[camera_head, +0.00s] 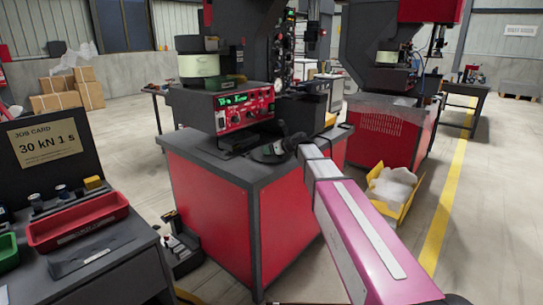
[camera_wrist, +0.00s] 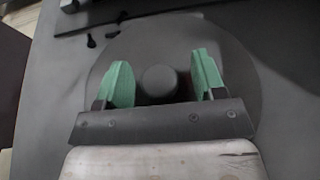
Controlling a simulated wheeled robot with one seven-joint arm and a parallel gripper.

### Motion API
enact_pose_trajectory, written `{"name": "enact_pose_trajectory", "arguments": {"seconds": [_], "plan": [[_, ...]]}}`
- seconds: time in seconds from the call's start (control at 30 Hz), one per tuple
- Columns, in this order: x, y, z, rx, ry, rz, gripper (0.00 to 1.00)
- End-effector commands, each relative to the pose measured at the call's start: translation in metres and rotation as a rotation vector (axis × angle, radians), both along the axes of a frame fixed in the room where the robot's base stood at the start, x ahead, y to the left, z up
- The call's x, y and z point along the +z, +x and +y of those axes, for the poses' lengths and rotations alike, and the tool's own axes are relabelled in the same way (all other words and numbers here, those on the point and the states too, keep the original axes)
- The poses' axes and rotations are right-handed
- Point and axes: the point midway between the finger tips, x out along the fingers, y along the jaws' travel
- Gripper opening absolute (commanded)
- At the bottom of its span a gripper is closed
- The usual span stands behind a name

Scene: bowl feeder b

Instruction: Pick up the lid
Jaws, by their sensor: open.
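The lid (camera_wrist: 238,62) is a wide dark grey disc filling the middle of the wrist view, with a round dark knob (camera_wrist: 158,82) at its centre. My gripper (camera_wrist: 164,78) is open, its two green-padded fingers on either side of the knob with a gap visible on each side. I cannot tell how low the fingertips are relative to the knob. In the head view my arm reaches from the lower right to the top of the red cabinet, where my gripper (camera_head: 286,146) is small and dark over a dark round shape (camera_head: 266,154), probably the lid.
A red control box (camera_head: 244,108) with a green display stands behind the gripper on the cabinet top (camera_head: 205,150). A press column rises behind it. A yellow bin (camera_head: 392,203) with white bags is on the floor at right. A bench with a red tray (camera_head: 78,222) is at left.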

Motion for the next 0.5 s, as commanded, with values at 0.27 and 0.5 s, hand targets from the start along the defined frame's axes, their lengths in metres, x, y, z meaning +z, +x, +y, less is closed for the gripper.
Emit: {"name": "enact_pose_trajectory", "arguments": {"seconds": [0.27,0.5], "plan": [[0.0004,-0.0006,-0.0003,0.0,0.0,0.0,0.05],[0.0008,-0.0005,-0.0003,0.0,0.001,-0.001,0.02]]}}
